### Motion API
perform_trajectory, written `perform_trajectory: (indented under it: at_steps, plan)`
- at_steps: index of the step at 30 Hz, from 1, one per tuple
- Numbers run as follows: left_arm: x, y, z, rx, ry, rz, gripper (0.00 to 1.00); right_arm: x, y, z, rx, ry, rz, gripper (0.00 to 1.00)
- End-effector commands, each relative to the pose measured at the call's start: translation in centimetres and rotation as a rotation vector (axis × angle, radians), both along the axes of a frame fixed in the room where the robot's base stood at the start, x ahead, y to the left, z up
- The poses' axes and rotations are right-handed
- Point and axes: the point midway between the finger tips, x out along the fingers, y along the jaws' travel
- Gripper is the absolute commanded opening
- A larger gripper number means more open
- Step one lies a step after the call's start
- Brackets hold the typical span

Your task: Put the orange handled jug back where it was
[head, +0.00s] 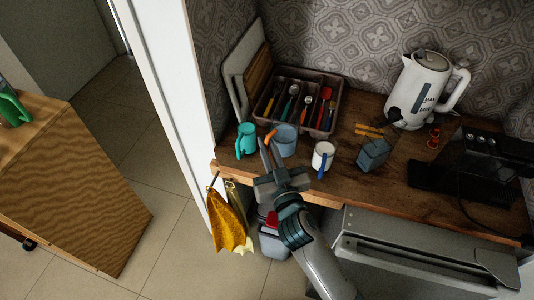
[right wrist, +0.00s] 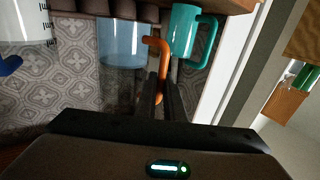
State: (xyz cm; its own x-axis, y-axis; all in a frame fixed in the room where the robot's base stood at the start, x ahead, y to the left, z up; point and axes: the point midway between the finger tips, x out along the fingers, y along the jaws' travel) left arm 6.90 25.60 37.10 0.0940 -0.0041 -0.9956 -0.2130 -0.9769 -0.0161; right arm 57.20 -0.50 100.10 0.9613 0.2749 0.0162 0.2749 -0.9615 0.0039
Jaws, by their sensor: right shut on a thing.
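The jug with the orange handle (head: 284,144) has a translucent blue-grey body and is at the front of the wooden counter, before the cutlery tray. Its orange handle (head: 270,138) points left toward the gripper. In the right wrist view, the jug body (right wrist: 122,46) appears upside down, with the handle (right wrist: 163,62) reaching between the finger tips. My right gripper (head: 270,153) is shut on that handle; its fingers also show in the right wrist view (right wrist: 157,88). Whether the jug touches the counter I cannot tell. My left gripper is out of view.
A teal jug (head: 246,139) stands close on the left, and a white jug with a blue handle (head: 323,154) on the right. The cutlery tray (head: 338,94) is behind. Cloths (head: 230,220) hang at the front edge.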

Motion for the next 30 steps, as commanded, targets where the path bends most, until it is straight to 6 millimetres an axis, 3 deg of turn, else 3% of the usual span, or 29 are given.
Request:
perform_trajectory:
  at_steps: [10,23,24,25,30]
  plan:
    - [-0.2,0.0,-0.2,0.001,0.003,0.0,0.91,0.0,0.0,-3.4,-0.001,0.001,0.0,0.0]
    - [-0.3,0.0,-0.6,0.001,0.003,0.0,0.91,0.0,0.1,-3.9,0.0,-0.001,0.002,0.0]
    - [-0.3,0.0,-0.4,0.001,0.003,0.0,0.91,-0.1,0.0,-3.9,-0.001,0.002,0.001,0.18]
    - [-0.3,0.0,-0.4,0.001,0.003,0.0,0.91,-0.1,0.0,-3.8,-0.001,0.002,0.001,0.26]
    - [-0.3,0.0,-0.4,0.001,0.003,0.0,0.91,-0.1,0.0,-3.8,-0.001,0.002,0.001,0.28]
